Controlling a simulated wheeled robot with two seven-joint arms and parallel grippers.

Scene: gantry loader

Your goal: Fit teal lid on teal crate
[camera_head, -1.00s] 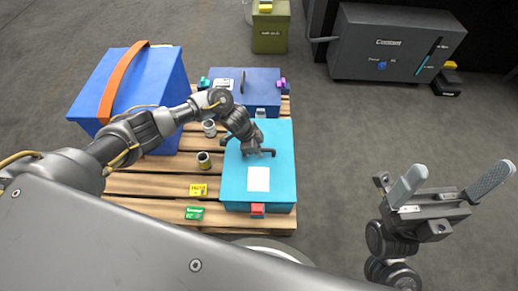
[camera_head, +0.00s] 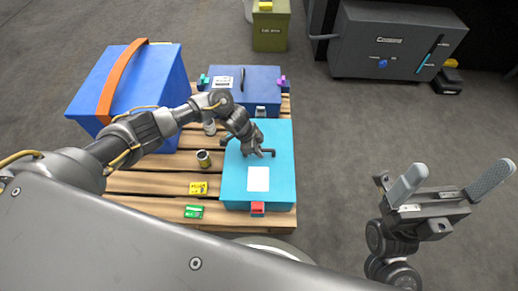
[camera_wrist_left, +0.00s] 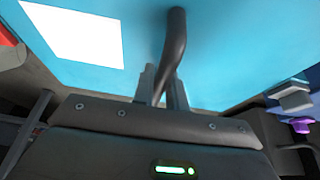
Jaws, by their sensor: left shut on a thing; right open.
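The teal lid (camera_head: 275,180) lies flat over the teal crate (camera_head: 282,208) at the right front of the pallet; whether it is fully seated I cannot tell. A white label is on its top. My left gripper (camera_head: 254,150) is over the lid and shut on its dark bar handle (camera_head: 268,153). The handle (camera_wrist_left: 174,45) and the lid top (camera_wrist_left: 235,45) fill much of the left wrist view. A red latch (camera_head: 258,208) shows at the crate's front. My right gripper (camera_head: 458,180) is open and empty, right of the pallet.
A blue crate (camera_head: 260,82) stands just behind the teal one. A big blue box with an orange strap (camera_head: 125,80) stands at the left. A grey machine (camera_head: 395,50) is behind.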

